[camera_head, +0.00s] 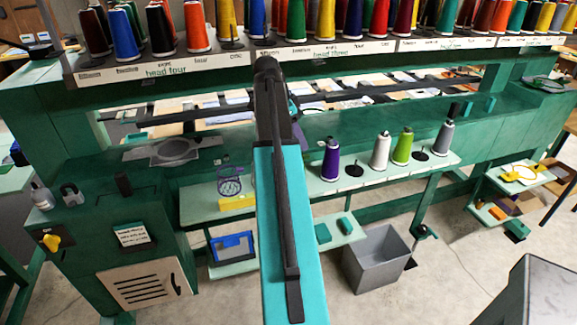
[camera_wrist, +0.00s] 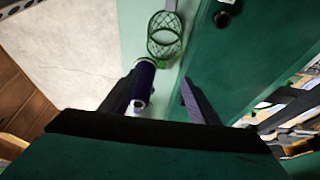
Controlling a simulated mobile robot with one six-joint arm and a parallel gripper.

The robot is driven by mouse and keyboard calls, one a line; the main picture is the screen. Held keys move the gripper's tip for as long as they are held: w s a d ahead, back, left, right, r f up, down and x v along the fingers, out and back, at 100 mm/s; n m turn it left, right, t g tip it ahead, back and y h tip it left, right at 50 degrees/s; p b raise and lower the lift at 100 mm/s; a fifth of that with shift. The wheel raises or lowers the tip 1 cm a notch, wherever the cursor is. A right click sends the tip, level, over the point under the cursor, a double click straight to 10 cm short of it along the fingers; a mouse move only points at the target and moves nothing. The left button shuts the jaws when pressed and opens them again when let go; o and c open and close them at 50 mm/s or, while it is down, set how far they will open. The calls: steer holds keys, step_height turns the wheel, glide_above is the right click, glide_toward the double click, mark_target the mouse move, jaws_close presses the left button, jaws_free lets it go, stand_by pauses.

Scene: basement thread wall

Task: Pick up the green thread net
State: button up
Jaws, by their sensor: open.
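The green thread net (camera_wrist: 165,38) shows in the wrist view as an open mesh cage with a ring, on the pale shelf beyond my fingertips. My gripper (camera_wrist: 160,80) is open, with its two dark fingers apart and the net ahead of them, not touched. A purple thread spool (camera_wrist: 145,86) shows close to the left finger. In the head view I cannot make out the green net; my arm covers part of the shelf there. A purple net (camera_head: 230,181) stands left of my arm.
On the pale shelf (camera_head: 345,190) stand the purple spool (camera_head: 330,160), a white spool (camera_head: 380,152), a green spool (camera_head: 403,147) and a grey spool (camera_head: 444,138). A row of spools lines the upper rack (camera_head: 330,62). A grey bin (camera_head: 376,262) stands on the floor below.

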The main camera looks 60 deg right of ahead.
mark_target(305, 155)
steer(key=shift+w+a, duration=0.15)
steer(key=shift+w, duration=0.05)
steer(key=shift+p+x, duration=1.05)
steer(key=shift+x, duration=3.25)
steer(key=shift+w+a+f, duration=0.1)
steer(key=shift+f, duration=0.1)
steer(key=shift+p+x, duration=0.95)
steer(key=shift+x, duration=0.15)
steer(key=shift+p+x, duration=0.35)
steer(key=shift+x, duration=1)
steer(key=shift+a, duration=0.1)
steer(key=c, duration=0.9)
